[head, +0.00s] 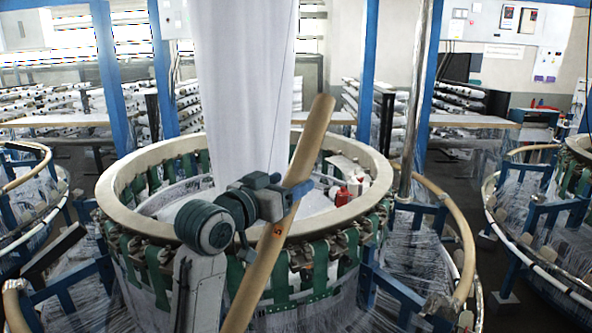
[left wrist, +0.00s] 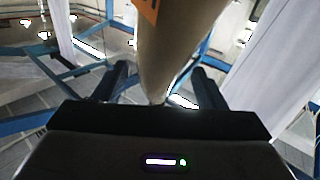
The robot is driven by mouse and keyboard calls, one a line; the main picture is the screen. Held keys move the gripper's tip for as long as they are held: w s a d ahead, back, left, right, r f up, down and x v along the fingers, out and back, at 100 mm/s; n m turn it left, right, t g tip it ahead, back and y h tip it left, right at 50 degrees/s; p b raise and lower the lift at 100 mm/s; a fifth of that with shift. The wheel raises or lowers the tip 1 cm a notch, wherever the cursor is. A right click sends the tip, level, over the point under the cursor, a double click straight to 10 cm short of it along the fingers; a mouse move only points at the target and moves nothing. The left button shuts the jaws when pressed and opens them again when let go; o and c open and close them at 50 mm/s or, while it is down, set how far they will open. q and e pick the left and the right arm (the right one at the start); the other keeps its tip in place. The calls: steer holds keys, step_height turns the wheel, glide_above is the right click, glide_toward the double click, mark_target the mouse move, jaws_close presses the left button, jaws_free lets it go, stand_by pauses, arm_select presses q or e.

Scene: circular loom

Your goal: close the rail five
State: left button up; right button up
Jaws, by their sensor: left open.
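A tan rail (head: 312,137) with a small orange mark stands raised and tilted in front of the circular loom (head: 128,178), its top leaning right. In the left wrist view the rail (left wrist: 178,45) with an orange label passes between the two dark fingers of my left gripper (left wrist: 160,88). The fingers stand apart, with gaps on both sides of the rail. My right gripper is not in view.
Another tan rail (head: 462,232) curves around the loom's right side on a blue frame. White fabric (head: 243,80) hangs into the loom's centre. Red and white bottles (head: 343,196) stand inside the ring. More looms stand at both sides, with blue posts (head: 110,75) behind.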

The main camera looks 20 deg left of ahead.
arm_select(q)
steer(key=shift+p+x, duration=0.45)
steer(key=shift+x, duration=0.95)
steer(key=shift+w, duration=0.1)
steer(key=shift+c, duration=0.3)
